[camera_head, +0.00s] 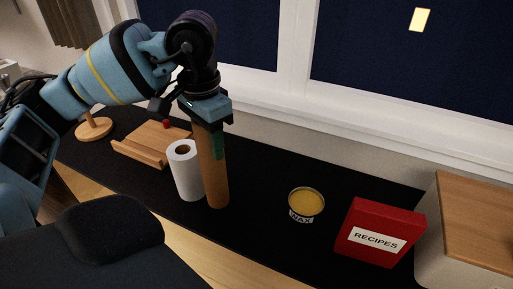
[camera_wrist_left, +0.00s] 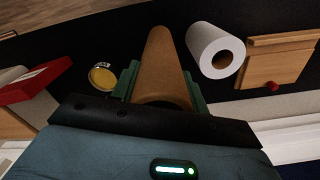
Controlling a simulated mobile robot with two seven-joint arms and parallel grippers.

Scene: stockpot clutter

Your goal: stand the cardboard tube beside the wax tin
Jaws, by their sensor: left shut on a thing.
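The brown cardboard tube (camera_head: 215,185) is upright in the head view, next to the white paper roll. My left gripper (camera_head: 212,135) is shut on its upper part from above; the green finger pads press its sides. In the left wrist view the tube (camera_wrist_left: 162,62) runs away between the fingers (camera_wrist_left: 162,88). I cannot tell whether its lower end touches the counter. The wax tin (camera_head: 306,202), round with a yellow top and a WAX label, sits on the counter to the right, apart from the tube. It also shows in the left wrist view (camera_wrist_left: 103,77). My right gripper is not in view.
A white paper roll (camera_head: 186,174) stands close left of the tube. A wooden board stand (camera_head: 150,143) is behind it. A red RECIPES box (camera_head: 379,231) and a wood-lidded bin (camera_head: 478,225) are at the right. The black counter (camera_head: 258,195) is clear between tube and tin.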

